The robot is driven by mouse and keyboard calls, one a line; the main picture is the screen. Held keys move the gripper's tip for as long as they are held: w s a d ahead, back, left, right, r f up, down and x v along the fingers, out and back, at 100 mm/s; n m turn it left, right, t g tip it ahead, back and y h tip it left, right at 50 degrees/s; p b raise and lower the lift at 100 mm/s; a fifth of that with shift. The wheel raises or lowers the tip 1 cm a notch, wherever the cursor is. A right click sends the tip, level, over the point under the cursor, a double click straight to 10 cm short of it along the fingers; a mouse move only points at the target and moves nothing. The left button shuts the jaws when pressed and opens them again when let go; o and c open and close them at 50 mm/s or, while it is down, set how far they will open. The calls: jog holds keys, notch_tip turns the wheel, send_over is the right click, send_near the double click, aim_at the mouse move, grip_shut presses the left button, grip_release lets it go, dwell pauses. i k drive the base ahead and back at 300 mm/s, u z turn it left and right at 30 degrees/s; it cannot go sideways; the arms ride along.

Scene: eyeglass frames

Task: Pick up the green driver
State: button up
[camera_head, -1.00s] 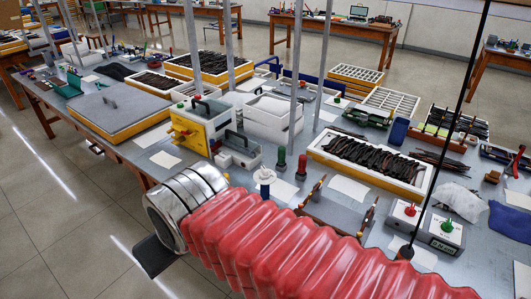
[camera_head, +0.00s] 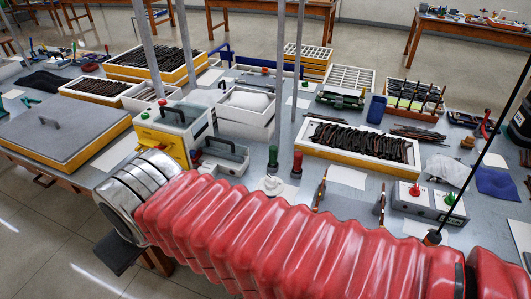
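My red ribbed arm covers the front of the table. Its silver-ringed end is at the left, with a dark flat piece (camera_head: 116,252) of my gripper showing below it, over the table's front edge.
Grey boxes with red and green knobs (camera_head: 428,204) stand further right. Floor is clear at lower left.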

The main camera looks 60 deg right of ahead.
aim_at(273, 148)
jog(key=z, duration=0.25)
jog(key=i, duration=0.85)
jog(key=z, duration=0.3)
